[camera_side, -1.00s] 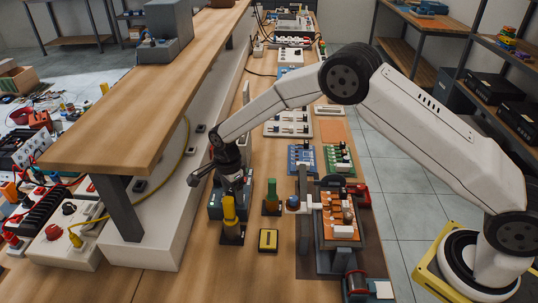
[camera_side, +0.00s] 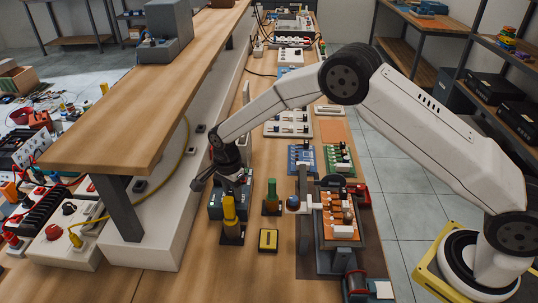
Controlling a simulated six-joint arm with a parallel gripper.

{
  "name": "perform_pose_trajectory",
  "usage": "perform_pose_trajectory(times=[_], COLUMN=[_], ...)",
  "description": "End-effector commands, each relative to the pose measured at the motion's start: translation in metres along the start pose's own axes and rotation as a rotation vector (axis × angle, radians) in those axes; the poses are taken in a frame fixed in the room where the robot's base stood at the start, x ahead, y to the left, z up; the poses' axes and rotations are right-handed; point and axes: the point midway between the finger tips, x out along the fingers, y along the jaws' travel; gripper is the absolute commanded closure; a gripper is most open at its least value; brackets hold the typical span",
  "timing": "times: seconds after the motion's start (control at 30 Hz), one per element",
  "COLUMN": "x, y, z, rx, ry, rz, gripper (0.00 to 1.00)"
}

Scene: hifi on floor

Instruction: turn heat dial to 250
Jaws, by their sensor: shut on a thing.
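My gripper (camera_side: 231,183) is low at the front of a dark soldering station (camera_side: 215,205) on the bench. Its jaws are shut on the heat dial, which the gripper and the yellow-handled iron hide from this camera. A small lit display shows faintly on the station's front. The number on it is too small to read.
A yellow-handled iron (camera_side: 229,208) stands in a holder just in front of the station. An orange circuit board (camera_side: 338,212) sits in a holder further right. The wooden shelf (camera_side: 150,100) overhangs at left.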

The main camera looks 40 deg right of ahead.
Motion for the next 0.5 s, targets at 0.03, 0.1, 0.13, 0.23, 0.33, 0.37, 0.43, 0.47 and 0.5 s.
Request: perform_pose_trajectory(times=[0.03, 0.1, 0.13, 0.23, 0.33, 0.37, 0.43, 0.47, 0.5], x=[-0.0006, -0.0007, -0.0007, -0.0007, -0.0008, -0.0008, -0.0009, -0.0009, -0.0009], y=[0.0001, 0.0002, 0.0003, 0.0004, 0.0005, 0.0006, 0.0007, 0.0007, 0.0008], z=[-0.0002, -0.0002, -0.0002, -0.0001, -0.0001, -0.0001, -0.0001, -0.0001, -0.0002], rx=[-0.038, -0.098, -0.125, -0.218, -0.312, -0.341, -0.407, -0.435, -0.473], ry=[0.003, 0.005, 0.007, 0.010, 0.014, 0.016, 0.019, 0.020, 0.022], rz=[0.001, 0.001, 0.001, 0.001, 0.000, 0.000, 0.000, 0.000, 0.000], gripper=[1.00, 1.00, 1.00, 1.00, 1.00, 1.00, 1.00, 1.00, 1.00])
